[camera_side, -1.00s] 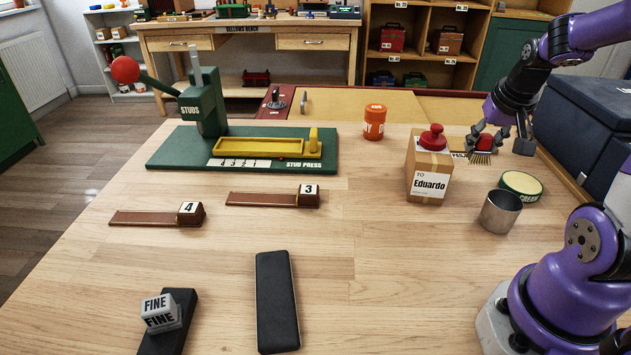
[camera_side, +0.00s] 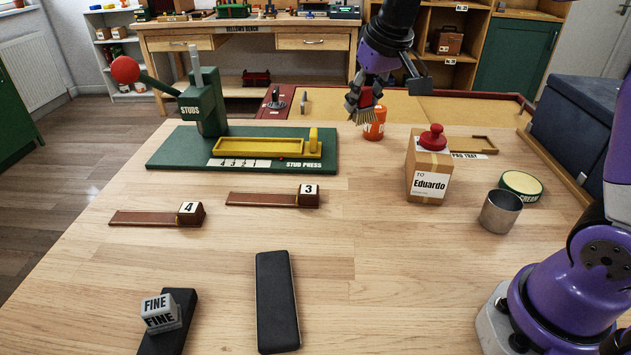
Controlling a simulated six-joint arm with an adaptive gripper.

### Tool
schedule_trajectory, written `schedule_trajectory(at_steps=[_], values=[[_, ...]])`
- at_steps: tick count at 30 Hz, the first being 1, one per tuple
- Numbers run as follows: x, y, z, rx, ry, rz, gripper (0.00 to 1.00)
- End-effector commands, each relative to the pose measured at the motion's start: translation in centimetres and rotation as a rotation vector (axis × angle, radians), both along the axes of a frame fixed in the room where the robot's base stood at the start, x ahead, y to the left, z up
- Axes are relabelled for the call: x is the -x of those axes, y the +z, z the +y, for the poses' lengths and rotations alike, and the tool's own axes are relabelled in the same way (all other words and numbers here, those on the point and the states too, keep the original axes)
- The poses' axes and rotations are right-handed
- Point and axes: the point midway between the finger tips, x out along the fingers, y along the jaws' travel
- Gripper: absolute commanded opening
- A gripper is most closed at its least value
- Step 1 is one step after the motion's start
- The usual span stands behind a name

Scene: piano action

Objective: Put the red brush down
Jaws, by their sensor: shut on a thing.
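The red brush (camera_side: 366,98) is held at the back of the table, its tan bristles (camera_side: 365,116) pointing down. My gripper (camera_side: 363,95) is shut on the red part, which its fingers partly hide. In the picture the brush overlaps the left edge of the orange tin (camera_side: 376,127). It appears raised above the table, but I cannot tell its exact height or whether it touches the tin.
The green stud press (camera_side: 208,115) stands to the left. A box marked Eduardo (camera_side: 427,174) with a red knob, the pad tray (camera_side: 484,141), a metal cup (camera_side: 500,212) and a round tin (camera_side: 522,184) are at the right. The table's middle (camera_side: 350,230) is clear.

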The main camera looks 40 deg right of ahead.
Motion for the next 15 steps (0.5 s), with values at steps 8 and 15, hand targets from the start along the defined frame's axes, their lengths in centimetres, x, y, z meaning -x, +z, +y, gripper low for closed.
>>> schedule_trajectory(at_steps=[8, 15], values=[[-2.7, -0.5, 17.5, 0.0, 0.362, -0.003, 0.03], [-0.8, -0.9, 26.8, -0.004, 0.538, -0.006, 0.03]])
